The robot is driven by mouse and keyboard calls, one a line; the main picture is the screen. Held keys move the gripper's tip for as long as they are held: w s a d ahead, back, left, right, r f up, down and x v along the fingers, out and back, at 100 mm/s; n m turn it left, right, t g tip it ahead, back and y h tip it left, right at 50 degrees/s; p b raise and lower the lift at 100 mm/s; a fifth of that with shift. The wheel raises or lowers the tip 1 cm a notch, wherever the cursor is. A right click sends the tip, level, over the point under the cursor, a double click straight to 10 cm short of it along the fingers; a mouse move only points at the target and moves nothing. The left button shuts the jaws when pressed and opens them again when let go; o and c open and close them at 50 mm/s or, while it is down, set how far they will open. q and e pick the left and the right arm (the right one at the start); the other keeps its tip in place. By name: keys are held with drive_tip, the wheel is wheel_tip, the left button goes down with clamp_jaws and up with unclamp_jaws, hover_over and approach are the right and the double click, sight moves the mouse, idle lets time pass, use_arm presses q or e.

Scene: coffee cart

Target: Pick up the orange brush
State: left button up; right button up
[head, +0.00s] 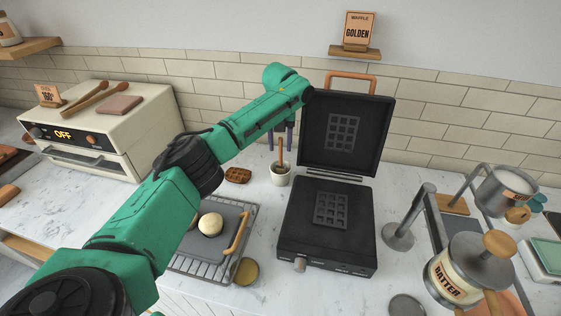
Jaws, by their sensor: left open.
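The orange-brown brush handle (281,151) stands up out of a small white cup (280,175) on the counter, left of the waffle iron. The brush's lower end is hidden in the cup. My left gripper (281,144) is at the end of the green arm, pointing down over the cup. Its two dark purple fingers are open, one on each side of the handle in this view. I cannot tell whether they touch it. My right gripper is not in view.
The open black waffle iron (326,222) stands just right of the cup. A waffle (238,175) lies left of it. A grey tray (190,242) on a rack is under my arm. A batter jar (462,272) and metal pitcher (503,190) stand at right; a toaster oven (112,115) is at left.

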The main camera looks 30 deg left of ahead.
sight(280, 163)
use_arm(q)
wheel_tip(280, 163, down, 4)
drive_tip(key=shift+f+p, duration=0.15)
drive_tip(key=shift+p, duration=0.8)
drive_tip(key=shift+f, duration=0.2)
drive_tip(key=shift+w+f, duration=0.1)
drive_tip(key=shift+c, duration=0.7)
clamp_jaws()
